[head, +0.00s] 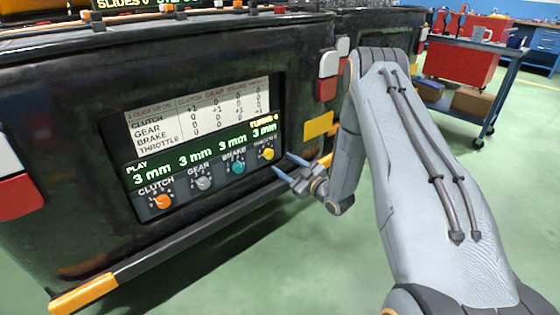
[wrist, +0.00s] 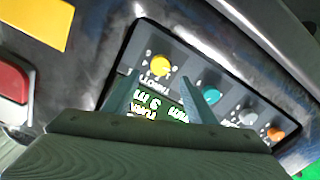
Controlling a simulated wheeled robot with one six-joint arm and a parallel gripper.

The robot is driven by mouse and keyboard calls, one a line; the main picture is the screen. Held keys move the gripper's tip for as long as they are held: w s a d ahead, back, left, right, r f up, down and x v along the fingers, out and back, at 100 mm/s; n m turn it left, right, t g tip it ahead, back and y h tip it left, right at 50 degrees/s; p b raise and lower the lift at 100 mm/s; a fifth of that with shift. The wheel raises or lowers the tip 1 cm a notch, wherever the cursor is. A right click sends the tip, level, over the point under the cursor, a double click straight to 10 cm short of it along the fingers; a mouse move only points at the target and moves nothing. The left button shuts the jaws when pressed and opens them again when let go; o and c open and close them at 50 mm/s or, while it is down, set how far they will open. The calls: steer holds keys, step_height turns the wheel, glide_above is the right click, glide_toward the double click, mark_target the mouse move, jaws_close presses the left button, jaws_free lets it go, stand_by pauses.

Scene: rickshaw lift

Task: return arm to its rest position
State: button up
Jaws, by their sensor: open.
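My gripper (head: 288,168) is open and empty, in front of the lower right part of a control panel on a dark machine. In the wrist view the two fingers of my gripper (wrist: 160,95) stand apart over the panel's display. The panel (head: 200,150) has an orange clutch knob (head: 162,202), a grey gear knob (head: 204,183), a teal brake knob (head: 238,168) and a yellow throttle knob (head: 268,154). Each display above them reads 3 mm.
The dark machine (head: 70,140) has a yellow-tipped rail (head: 180,242) along its lower edge, close to my gripper. A yellow plate (head: 318,126) and red-white lamps (head: 328,75) sit right of the panel. A red-and-blue cart (head: 460,65) stands at back right. Green floor is open below.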

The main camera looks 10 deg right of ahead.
mark_target(268, 152)
stand_by(0.3)
steer(key=w+a+r+g+h, duration=0.2)
steer(key=a+r+g, duration=0.1)
steer(key=a+r, duration=0.3)
steer(key=s+a+r+m+g+h, duration=0.2)
steer(key=s+a+r+g+h, duration=0.1)
steer(key=s+a+r, duration=0.3)
steer(key=s+a+r+m+g+h, duration=0.1)
steer(key=s+a+r+g, duration=0.15)
steer(key=s, duration=1.15)
steer(key=s+a+r+m+g, duration=0.1)
steer(key=s+a+r+g, duration=0.2)
steer(key=s, duration=1.1)
steer(key=s+a+r+m+g+h, duration=0.15)
steer(key=s+g, duration=0.35)
steer(key=s, duration=1)
steer(key=d+r+m+p, duration=0.4)
steer(key=d+r+p, duration=1.1)
steer(key=p, duration=0.8)
step_height(268, 152, up, 3)
steer(key=shift+s+r, duration=0.1)
steer(key=shift+s, duration=0.1)
